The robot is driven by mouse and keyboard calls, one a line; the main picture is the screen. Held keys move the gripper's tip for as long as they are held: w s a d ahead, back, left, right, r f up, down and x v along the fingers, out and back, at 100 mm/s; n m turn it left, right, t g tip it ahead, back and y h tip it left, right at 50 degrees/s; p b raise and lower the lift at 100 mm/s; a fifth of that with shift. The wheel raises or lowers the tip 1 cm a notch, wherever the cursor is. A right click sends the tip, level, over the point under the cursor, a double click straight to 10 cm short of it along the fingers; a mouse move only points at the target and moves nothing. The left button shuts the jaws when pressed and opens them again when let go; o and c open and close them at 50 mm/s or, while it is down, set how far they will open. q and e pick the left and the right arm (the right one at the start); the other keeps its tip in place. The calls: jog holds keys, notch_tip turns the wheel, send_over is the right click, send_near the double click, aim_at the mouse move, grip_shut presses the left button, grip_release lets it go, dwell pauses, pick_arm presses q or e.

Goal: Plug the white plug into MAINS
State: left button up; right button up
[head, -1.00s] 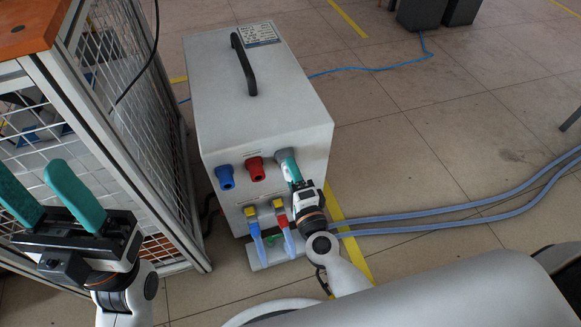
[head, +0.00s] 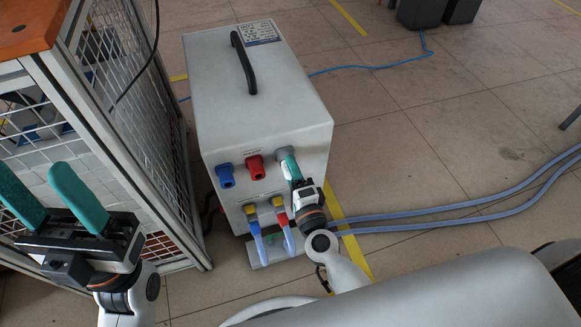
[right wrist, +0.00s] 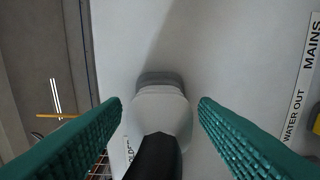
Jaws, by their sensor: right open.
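The white plug (right wrist: 160,110) is in the right wrist view, its front end against a grey collar (right wrist: 160,79) on the machine's front; how deep it sits I cannot tell. A black part (right wrist: 155,155) extends from its back. My right gripper (head: 289,163) is open at the machine's rightmost upper connection; in the right wrist view its teal fingers (right wrist: 160,103) stand either side of the plug with gaps. The MAINS label (right wrist: 313,42) is at the upper right of that view, away from the plug. My left gripper (head: 32,172) is open and empty at left.
The grey machine (head: 260,100) has a blue connector (head: 225,175), a red connector (head: 255,167) and two hose fittings below. A mesh cage (head: 135,125) stands close on its left. Blue-grey hoses (head: 450,206) run along the floor at right. Floor beyond is mostly clear.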

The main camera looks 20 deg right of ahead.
dwell(0.4)
grip_shut()
jog(key=s, duration=0.6)
dwell(1.1)
jog(key=shift+d, duration=0.1)
